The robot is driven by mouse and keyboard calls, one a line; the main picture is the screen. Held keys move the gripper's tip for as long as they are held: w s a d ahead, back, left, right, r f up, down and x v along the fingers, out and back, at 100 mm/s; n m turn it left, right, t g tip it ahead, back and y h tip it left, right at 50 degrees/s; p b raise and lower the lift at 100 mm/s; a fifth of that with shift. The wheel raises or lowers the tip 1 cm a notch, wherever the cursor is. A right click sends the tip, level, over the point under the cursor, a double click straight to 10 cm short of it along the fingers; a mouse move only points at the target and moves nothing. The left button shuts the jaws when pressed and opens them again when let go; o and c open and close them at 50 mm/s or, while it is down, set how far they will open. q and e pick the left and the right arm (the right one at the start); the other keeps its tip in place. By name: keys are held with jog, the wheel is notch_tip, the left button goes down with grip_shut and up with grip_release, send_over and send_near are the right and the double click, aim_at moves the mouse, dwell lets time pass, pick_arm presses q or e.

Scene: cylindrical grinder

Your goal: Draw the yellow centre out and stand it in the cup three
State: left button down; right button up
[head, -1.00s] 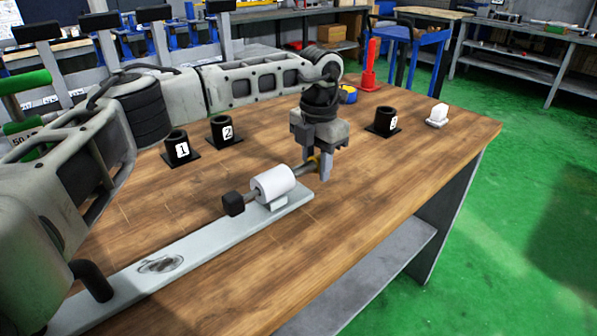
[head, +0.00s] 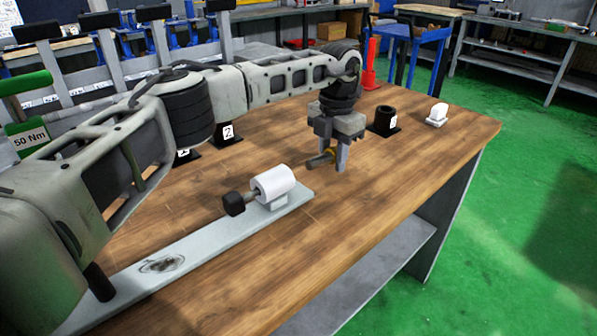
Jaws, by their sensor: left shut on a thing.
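My left gripper (head: 342,160) is shut on the yellow centre (head: 322,159), a short grey rod with a yellow band by the fingers. The centre lies roughly level, its grey end pointing left, clear of the white cylindrical holder (head: 273,183) on the grey rail. Cup three (head: 383,121), a black cup on a square black base with a white label, stands upright just right of and behind the gripper. Its opening is visible and looks empty. My right gripper is not in view.
The grey rail (head: 185,248) crosses the table's front left. A small white object (head: 437,114) stands right of cup three. The wooden table (head: 400,180) is bare at front right.

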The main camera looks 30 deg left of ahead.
pick_arm(q)
jog(key=shift+w+r, duration=0.1)
jog(key=shift+r, duration=0.05)
jog(key=shift+r+p, duration=2.45)
jog(key=shift+r, duration=0.55)
jog(key=shift+f, duration=0.1)
